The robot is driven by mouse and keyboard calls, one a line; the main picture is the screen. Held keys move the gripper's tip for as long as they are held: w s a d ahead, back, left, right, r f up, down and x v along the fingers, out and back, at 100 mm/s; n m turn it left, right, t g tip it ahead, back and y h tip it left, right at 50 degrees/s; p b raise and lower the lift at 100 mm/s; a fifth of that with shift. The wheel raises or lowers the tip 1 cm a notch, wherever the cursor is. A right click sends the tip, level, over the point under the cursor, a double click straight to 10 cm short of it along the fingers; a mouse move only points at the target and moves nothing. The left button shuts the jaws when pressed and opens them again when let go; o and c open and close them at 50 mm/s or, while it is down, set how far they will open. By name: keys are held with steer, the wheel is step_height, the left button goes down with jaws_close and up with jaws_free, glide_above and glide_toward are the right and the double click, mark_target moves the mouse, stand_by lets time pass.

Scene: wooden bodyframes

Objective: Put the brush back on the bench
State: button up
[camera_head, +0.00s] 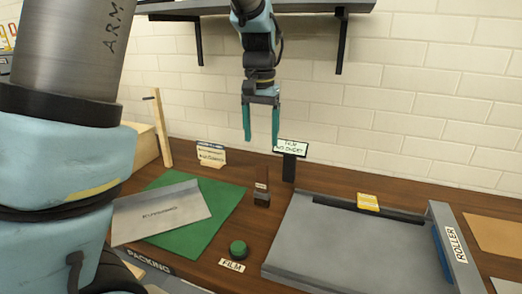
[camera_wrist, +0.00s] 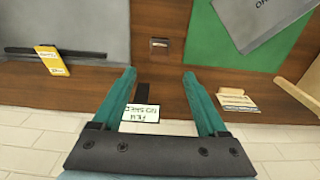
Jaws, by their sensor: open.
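My gripper (camera_head: 261,140) hangs above the back of the brown wooden bench (camera_head: 268,222), its two teal fingers apart with nothing between them. The wrist view also shows the open fingers (camera_wrist: 159,74). I see no clearly recognisable brush in either view. A small upright brown and black piece (camera_head: 262,195) stands on the bench between the green mat and the grey tray. It also shows in the wrist view (camera_wrist: 159,46), beyond the fingertips. I cannot tell whether it is the brush.
A green mat (camera_head: 218,222) bears a grey sheet (camera_head: 162,212). A grey roller tray (camera_head: 345,240) fills the right. A sign on a dark post (camera_head: 289,165) stands close by my gripper. A shelf (camera_head: 300,6) is above.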

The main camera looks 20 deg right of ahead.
steer(key=s+a+f+n, duration=0.2)
steer(key=a, duration=0.7)
steer(key=s+a+f+n, duration=0.2)
steer(key=a+f, duration=0.1)
steer(key=a, duration=0.6)
steer(key=s+a+f+n+t, duration=0.1)
steer(key=s+a+f+n, duration=0.1)
steer(key=a, duration=0.7)
steer(key=shift+s+a+f+n, duration=0.2)
steer(key=shift+a+f+n, duration=0.2)
steer(key=shift+f, duration=0.1)
